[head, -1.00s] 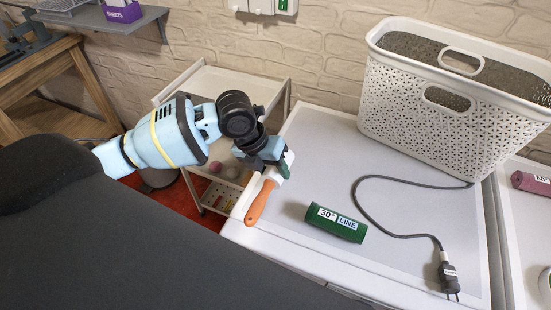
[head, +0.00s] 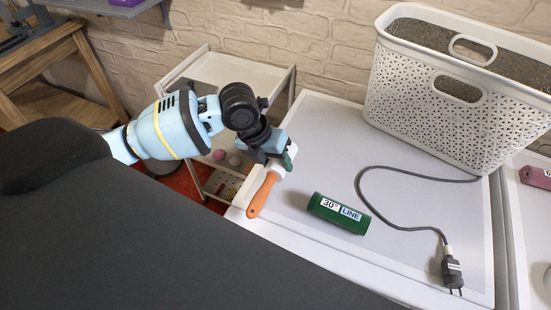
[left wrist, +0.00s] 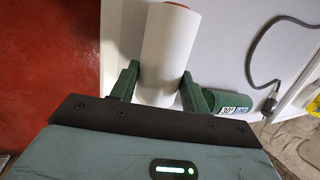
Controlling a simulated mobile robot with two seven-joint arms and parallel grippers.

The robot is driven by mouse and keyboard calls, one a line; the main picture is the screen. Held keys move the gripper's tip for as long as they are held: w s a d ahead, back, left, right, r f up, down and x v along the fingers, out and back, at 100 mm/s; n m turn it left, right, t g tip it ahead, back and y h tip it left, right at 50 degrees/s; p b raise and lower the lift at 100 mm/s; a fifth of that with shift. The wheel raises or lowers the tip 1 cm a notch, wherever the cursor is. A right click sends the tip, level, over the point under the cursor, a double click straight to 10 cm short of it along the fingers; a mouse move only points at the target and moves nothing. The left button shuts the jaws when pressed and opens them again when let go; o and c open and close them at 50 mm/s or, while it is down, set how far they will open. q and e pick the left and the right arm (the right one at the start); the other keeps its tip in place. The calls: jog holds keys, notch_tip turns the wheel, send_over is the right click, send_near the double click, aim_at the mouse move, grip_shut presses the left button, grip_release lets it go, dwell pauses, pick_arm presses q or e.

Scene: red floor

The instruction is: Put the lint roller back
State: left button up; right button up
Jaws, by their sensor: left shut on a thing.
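The lint roller has an orange handle (head: 262,194) and a white roll, which fills the middle of the left wrist view (left wrist: 168,50). My left gripper (head: 284,160) is shut on the white roll, with one green finger on each side of it. The handle points down and toward the front left edge of the white machine top (head: 300,225). I cannot tell whether the roller touches that top. Part of the roll is hidden by the gripper in the head view. My right gripper is not in view.
A green cylinder (head: 338,214) labelled 30° LINE lies right of the roller. A black cable with a plug (head: 452,268) lies farther right. A white basket (head: 430,105) stands at the back. A white trolley (head: 228,72) with shelves stands behind my left arm.

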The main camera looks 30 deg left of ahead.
pick_arm(q)
jog(key=shift+f, duration=0.4)
jog(key=o, duration=1.2)
jog(key=shift+v, duration=4)
